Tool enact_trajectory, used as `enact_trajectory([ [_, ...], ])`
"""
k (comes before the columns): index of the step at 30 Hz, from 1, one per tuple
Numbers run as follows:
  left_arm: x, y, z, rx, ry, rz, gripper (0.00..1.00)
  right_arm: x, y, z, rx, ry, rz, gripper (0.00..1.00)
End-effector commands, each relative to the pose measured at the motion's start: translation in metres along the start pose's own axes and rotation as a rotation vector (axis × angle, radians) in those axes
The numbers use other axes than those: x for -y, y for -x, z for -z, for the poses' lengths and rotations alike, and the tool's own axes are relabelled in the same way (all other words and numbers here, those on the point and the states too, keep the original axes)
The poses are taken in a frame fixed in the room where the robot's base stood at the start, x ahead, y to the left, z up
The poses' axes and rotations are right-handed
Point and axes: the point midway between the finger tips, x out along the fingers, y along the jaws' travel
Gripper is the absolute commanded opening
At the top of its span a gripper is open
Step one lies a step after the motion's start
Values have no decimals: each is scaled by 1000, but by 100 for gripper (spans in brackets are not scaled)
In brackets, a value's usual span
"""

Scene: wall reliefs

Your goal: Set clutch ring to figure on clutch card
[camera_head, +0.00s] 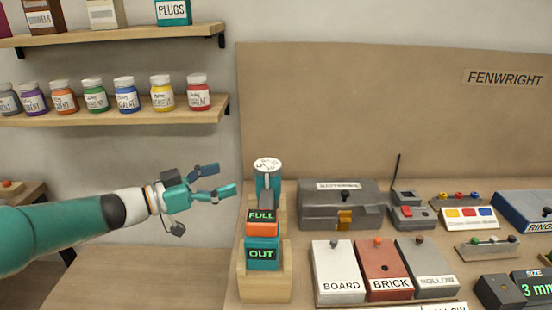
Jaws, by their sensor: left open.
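A white ring with dark marks (267,164) sits on top of a teal device (268,184) in a wooden stand (263,287); it looks like the clutch ring. Its marks are too small to read. My left gripper (227,179) is open and empty, just left of the ring and apart from it, its fingers pointing right. I cannot make out a card marked clutch. My right gripper is out of view.
Lit displays read FULL (262,215) and OUT (262,254) on the stand. To the right are a grey case (325,212), boxes marked BOARD (336,266), BRICK (388,262) and HOLLOW, and a SIZE 3 mm display (536,289). A shelf with jars (120,117) hangs at left.

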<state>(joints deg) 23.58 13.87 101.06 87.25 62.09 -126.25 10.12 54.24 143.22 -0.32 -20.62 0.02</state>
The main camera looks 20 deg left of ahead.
Motion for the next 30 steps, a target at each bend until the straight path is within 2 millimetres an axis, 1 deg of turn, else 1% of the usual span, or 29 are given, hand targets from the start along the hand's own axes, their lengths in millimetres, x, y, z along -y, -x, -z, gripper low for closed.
enact_trajectory([
  [1, -1, -11, 2, 0, 3, -5, 86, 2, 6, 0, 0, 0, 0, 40],
  [9, -1, -70, 3, 0, 2, -4, 86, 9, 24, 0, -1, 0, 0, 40],
  [12, -1, -91, 3, 1, 2, -4, 86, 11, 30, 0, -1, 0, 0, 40],
  [16, -1, -113, 2, 1, 2, -3, 86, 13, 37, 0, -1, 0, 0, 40],
  [18, 0, -122, 2, 0, 1, -2, 86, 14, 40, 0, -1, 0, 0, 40],
  [22, 0, -134, 1, 0, 1, -1, 86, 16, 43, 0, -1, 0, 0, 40],
  [25, 0, -138, 0, 0, 1, 0, 86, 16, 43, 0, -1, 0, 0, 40],
  [30, 0, -139, 0, 0, 1, 0, 86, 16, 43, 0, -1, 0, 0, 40],
])
